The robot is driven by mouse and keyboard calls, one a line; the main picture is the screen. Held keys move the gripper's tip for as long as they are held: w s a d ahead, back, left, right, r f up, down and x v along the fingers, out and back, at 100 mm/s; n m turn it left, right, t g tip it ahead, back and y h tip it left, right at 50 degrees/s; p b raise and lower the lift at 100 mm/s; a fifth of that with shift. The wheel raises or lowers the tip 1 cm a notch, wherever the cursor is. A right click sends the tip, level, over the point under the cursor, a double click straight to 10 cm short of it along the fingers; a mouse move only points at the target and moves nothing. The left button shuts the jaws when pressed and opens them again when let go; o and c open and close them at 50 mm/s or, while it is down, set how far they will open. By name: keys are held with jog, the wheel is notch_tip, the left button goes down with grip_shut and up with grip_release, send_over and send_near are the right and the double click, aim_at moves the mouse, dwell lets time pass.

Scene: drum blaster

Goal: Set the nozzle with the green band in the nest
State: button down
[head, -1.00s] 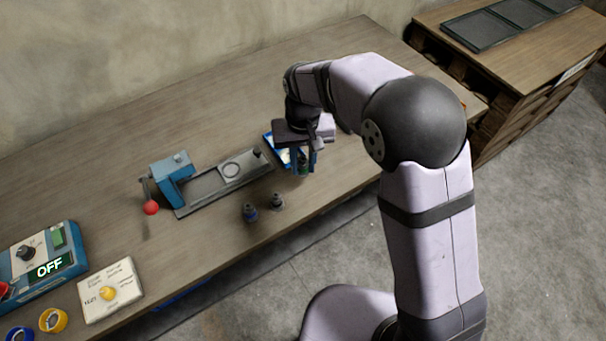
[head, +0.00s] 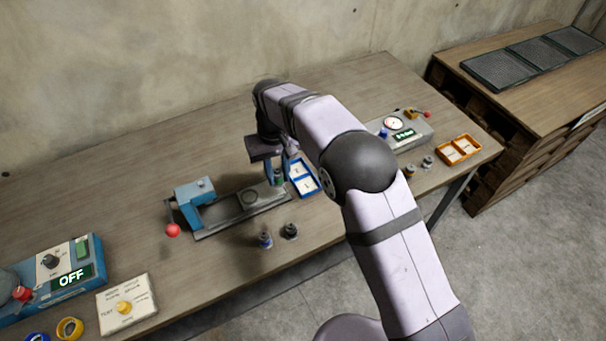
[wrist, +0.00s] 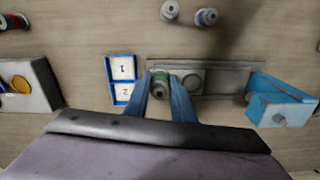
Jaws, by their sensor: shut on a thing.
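The nozzle with the green band (wrist: 160,87) is between the blue fingers of my gripper (wrist: 163,80), which is shut on it. In the head view the nozzle (head: 278,177) hangs upright from my gripper (head: 275,172), at the right end of the grey fixture plate (head: 222,222). The nest looks to be the round ring (head: 248,198) on that plate. It is empty and lies just left of the nozzle; in the wrist view the ring (wrist: 190,81) is just right of it. The gap between nozzle and plate cannot be told.
A blue press (head: 194,201) with a red-knobbed lever stands at the plate's left end. A blue two-cell tray (head: 303,178) is right of my gripper. Two other nozzles, one blue-banded (head: 265,240) and one dark (head: 290,231), stand in front of the plate. An orange tray (head: 459,149) is farther right.

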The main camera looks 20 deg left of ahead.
jog(key=a+n+p, duration=0.1)
jog(key=a, duration=0.1)
jog(key=s+a+f+n+p, duration=0.1)
jog(key=a, duration=0.2)
jog(key=s+a+p, duration=0.1)
jog(key=a, duration=0.2)
jog(key=shift+s+a+f+n, duration=0.15)
jog(key=shift+a+f+n, duration=0.1)
jog(key=shift+f+n, duration=0.15)
jog(key=shift+f, duration=0.2)
jog(key=shift+f+b, duration=1.4)
jog(key=shift+f, duration=0.7)
jog(key=shift+f+b, duration=0.45)
jog(key=shift+b, duration=0.15)
dwell(0.7)
jog(key=c, duration=1)
grip_release()
